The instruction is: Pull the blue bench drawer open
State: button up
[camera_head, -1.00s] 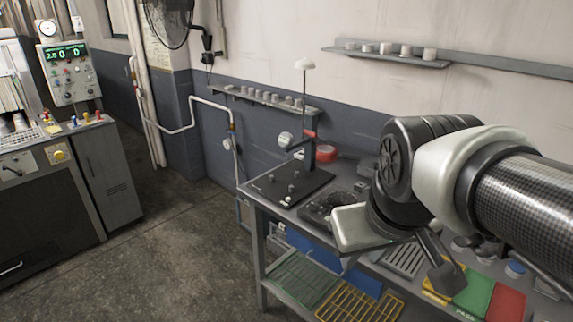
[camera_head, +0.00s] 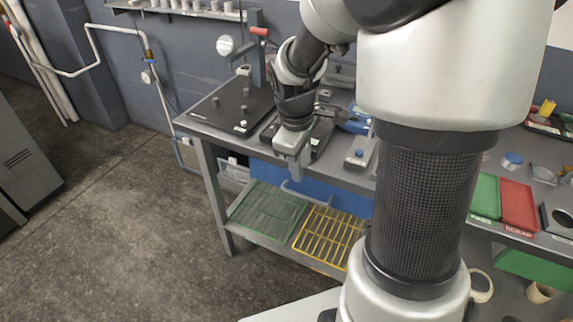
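The blue bench drawer (camera_head: 345,196) is under the bench top, its blue front partly hidden by my arm and gripper. Its pale bar handle (camera_head: 312,201) runs along the front. My gripper (camera_head: 295,174) points down in front of the bench edge, its tip close to the handle's left part. I cannot tell whether it touches the handle. The fingers are too small and merged to show whether they are open or shut. The drawer appears closed.
The grey bench top (camera_head: 205,127) holds a black plate (camera_head: 225,106) with pegs, and green and red trays (camera_head: 518,204) at the right. A green rack (camera_head: 268,212) and a yellow rack (camera_head: 328,236) lie on the shelf below. Open floor (camera_head: 120,225) lies to the left.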

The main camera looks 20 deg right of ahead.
aim_at(303, 196)
jog(key=f, duration=0.4)
jog(key=w+d+f+b, duration=0.1)
jog(key=f, duration=0.2)
jog(key=f+b, duration=0.1)
jog(key=f, duration=0.3)
jog(key=shift+w+d+f, duration=0.3)
jog(key=shift+w+f, duration=0.05)
jog(key=shift+c, duration=0.3)
grip_shut()
